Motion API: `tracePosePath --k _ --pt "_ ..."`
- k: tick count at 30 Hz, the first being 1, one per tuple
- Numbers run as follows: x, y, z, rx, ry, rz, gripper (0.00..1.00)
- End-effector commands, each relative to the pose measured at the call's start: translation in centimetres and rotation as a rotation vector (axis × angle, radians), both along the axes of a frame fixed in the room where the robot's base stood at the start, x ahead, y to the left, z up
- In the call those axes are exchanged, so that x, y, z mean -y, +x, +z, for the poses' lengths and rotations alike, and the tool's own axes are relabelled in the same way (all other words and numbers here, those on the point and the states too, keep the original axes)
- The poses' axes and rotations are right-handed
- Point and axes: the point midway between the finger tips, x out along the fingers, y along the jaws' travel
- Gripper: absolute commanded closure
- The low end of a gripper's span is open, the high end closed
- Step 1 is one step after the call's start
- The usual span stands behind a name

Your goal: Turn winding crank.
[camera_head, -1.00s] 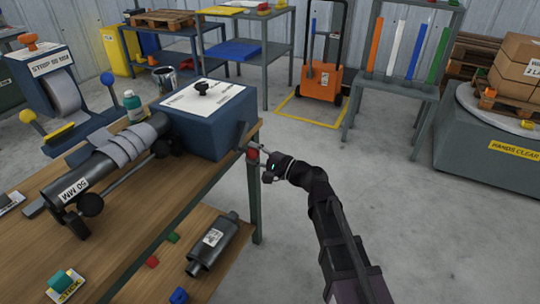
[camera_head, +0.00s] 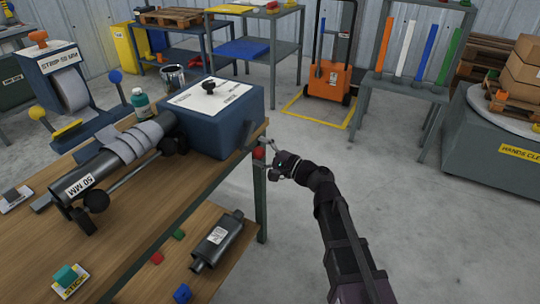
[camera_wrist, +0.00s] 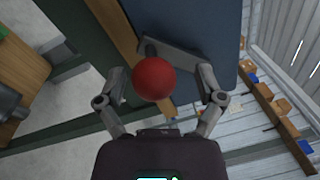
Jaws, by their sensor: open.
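The winding crank has a red ball knob (camera_head: 258,153) at the end of a grey crank arm (camera_wrist: 172,55) on the side of the blue winder box (camera_head: 228,132). In the wrist view the red knob (camera_wrist: 153,79) sits between the two fingers of my gripper (camera_wrist: 161,88). The fingers are spread to either side with gaps to the knob. My gripper (camera_head: 268,158) is open beside the knob at the bench corner. A dark tube (camera_head: 95,172) marked 50 MM, wrapped with grey strip, lies left of the box.
The wooden bench top (camera_head: 165,205) ends close to the knob, with a leg (camera_head: 261,200) below. A muffler (camera_head: 217,240) lies on the lower shelf. A strip roll stand (camera_head: 65,85) is at left. The floor at right is clear.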

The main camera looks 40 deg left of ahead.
Motion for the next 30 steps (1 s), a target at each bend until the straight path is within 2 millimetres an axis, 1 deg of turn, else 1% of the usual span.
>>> tracePosePath --k 11,14,17,20,23,26,30 --pt "0.1 -0.1 -0.1 0.004 -0.003 0.002 0.13" --pt "0.5 0.1 -0.3 0.015 -0.011 0.000 0.13" --pt "1.3 0.7 -0.8 0.043 -0.032 -0.005 0.13" --pt "2.7 1.4 -1.6 0.087 -0.068 -0.010 0.13" --pt "4.7 2.7 -2.7 0.147 -0.122 -0.019 0.13" --pt "7.4 4.1 -4.3 0.218 -0.196 -0.028 0.13" --pt "11.8 6.3 -6.7 0.317 -0.318 -0.037 0.13"
